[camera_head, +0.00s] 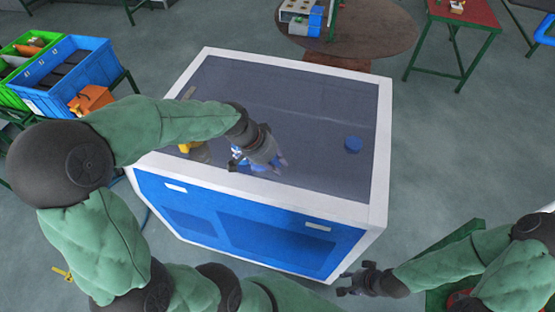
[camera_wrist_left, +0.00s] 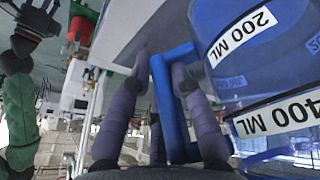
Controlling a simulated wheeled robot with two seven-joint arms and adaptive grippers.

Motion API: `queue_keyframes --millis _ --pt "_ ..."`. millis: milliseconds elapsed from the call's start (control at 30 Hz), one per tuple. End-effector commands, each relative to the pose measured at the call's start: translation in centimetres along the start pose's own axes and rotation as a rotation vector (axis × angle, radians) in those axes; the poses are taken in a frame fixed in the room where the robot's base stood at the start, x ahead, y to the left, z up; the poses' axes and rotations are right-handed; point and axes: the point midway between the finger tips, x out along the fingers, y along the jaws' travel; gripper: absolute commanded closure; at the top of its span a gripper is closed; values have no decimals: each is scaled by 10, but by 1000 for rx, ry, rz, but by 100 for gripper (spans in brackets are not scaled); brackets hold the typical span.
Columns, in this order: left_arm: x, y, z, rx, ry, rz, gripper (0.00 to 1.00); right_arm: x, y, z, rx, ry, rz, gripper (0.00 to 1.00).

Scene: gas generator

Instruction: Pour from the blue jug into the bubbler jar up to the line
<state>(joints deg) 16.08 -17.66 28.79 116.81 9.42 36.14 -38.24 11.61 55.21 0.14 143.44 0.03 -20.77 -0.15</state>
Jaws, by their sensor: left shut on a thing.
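My left gripper (camera_head: 272,160) is shut on the handle of the blue jug and is over the front part of the bench top. The jug (camera_head: 238,158) is mostly hidden behind the gripper in the head view. In the left wrist view the translucent jug (camera_wrist_left: 285,60) shows white bands marked 200 ML and 400 ML, and its blue handle (camera_wrist_left: 170,105) lies between my fingers. A jar-like thing (camera_head: 201,153) with a yellow part (camera_head: 185,148) stands left of the jug, partly hidden by my left arm; its line cannot be seen. My right gripper (camera_head: 352,282) is open and empty before the bench.
The bench (camera_head: 230,235) has a dark top with a white rim. Blue and green crates (camera_head: 75,70) stand at the left. A red-topped table (camera_head: 463,12) stands at the back right.

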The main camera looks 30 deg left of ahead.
Motion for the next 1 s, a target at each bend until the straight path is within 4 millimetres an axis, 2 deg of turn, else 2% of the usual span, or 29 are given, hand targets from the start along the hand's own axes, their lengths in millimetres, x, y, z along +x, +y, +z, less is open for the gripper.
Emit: queue_keyframes --millis 567,1000 --pt "-16 -6 -8 85 10 -193 100 -39 -14 2 0 0 0 60" --pt "-19 -11 -9 113 12 -267 100 -36 -13 1 0 0 0 60"
